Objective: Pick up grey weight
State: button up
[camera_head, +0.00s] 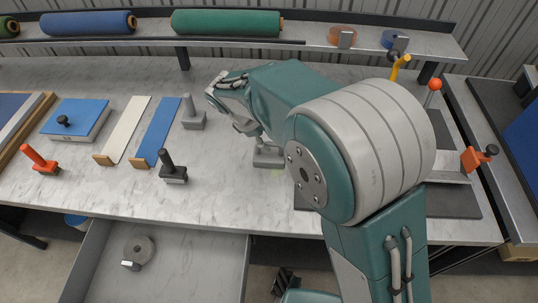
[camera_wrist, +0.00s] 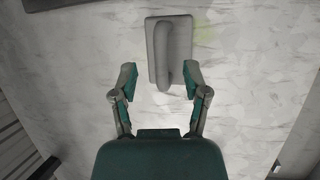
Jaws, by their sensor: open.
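A grey weight (camera_head: 268,156) with a flat base and an upright handle stands on the marble-look bench, partly hidden by my arm in the head view. In the wrist view the grey weight (camera_wrist: 156,52) is ahead of my gripper, its rounded handle extending toward the gap between the fingers. My gripper (camera_wrist: 161,78) is open and empty, one finger either side of the handle's near end. I see no contact; the height between them is hard to judge. A second grey piece with a post (camera_head: 194,119) stands to the left.
A black-handled block (camera_head: 173,172), an orange-handled tool (camera_head: 39,160), blue and white strips (camera_head: 157,132) and a blue-topped float (camera_head: 75,119) lie left. A shelf (camera_head: 150,40) with turf rolls runs behind. An open drawer (camera_head: 190,262) holds a grey disc (camera_head: 139,250).

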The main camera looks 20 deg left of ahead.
aim_at(270, 143)
jog(key=x, duration=0.3)
jog(key=shift+a+f, duration=0.1)
jog(key=shift+f, duration=0.2)
grip_shut()
jog(key=shift+r, duration=0.15)
jog(key=shift+r, duration=0.1)
